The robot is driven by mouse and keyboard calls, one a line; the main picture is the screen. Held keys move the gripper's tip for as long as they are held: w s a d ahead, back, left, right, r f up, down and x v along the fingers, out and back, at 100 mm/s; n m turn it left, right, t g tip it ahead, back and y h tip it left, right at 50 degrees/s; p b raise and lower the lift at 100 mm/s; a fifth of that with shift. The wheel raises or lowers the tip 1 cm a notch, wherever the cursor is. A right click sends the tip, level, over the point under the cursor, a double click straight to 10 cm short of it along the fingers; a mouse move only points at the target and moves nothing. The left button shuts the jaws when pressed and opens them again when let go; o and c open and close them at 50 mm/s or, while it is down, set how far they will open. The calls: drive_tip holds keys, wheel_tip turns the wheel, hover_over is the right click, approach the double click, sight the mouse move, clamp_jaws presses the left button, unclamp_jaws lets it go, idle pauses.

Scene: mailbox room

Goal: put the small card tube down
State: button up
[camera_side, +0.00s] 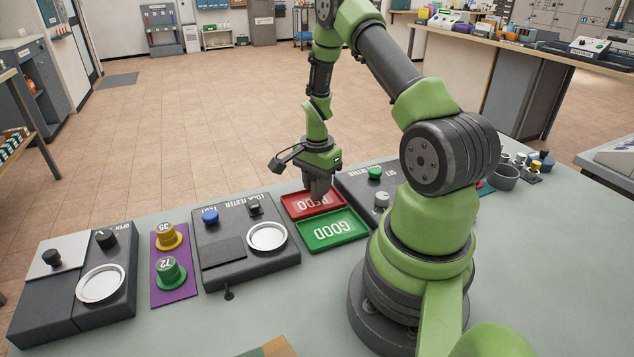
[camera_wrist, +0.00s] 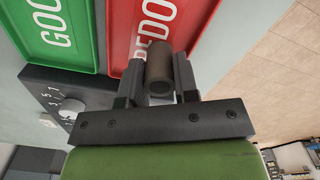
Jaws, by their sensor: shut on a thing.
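My gripper (camera_side: 318,190) points down over the red REDO tray (camera_side: 296,204). In the wrist view my gripper (camera_wrist: 160,88) is shut on a small dark grey-brown card tube (camera_wrist: 159,62), held between the two fingers with its round end towards the camera. The tube lies over the red tray (camera_wrist: 176,20) in that view. I cannot tell whether it touches the tray floor. In the side view the fingers hide the tube. The green GOOD tray (camera_side: 331,231) sits beside the red one, nearer the side camera, and shows no contents.
A dark tester box (camera_side: 245,270) with a white round dish stands left of the trays. A purple board (camera_side: 186,286) with yellow and green knobs lies further left. A dark box with a dial (camera_side: 357,181) stands close on the right. A grey cup (camera_side: 505,177) is further right.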

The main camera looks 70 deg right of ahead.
drive_tip(key=o, duration=0.9)
drive_tip(key=shift+f, duration=0.1)
drive_tip(key=shift+r, duration=0.45)
wheel_tip(320, 180, up, 11)
drive_tip(key=w+a+r+n+t, duration=0.2)
drive_tip(key=a+r+n, duration=0.3)
drive_tip(key=a+r, duration=0.45)
drive_tip(key=s+a+r+n+t+y, duration=0.1)
drive_tip(key=s+a+r+n+t, duration=0.1)
drive_tip(key=s+a+r+n, duration=0.2)
drive_tip(key=s+a+r+n+t+y, duration=0.1)
drive_tip(key=s+a+r+n+t, duration=0.2)
drive_tip(key=s+a+n, duration=0.3)
drive_tip(key=a+r+n, duration=0.1)
drive_tip(key=a+n, duration=0.1)
drive_tip(key=a, duration=0.2)
drive_tip(key=shift+s+a+n, duration=0.15)
drive_tip(key=shift+a+n, duration=0.15)
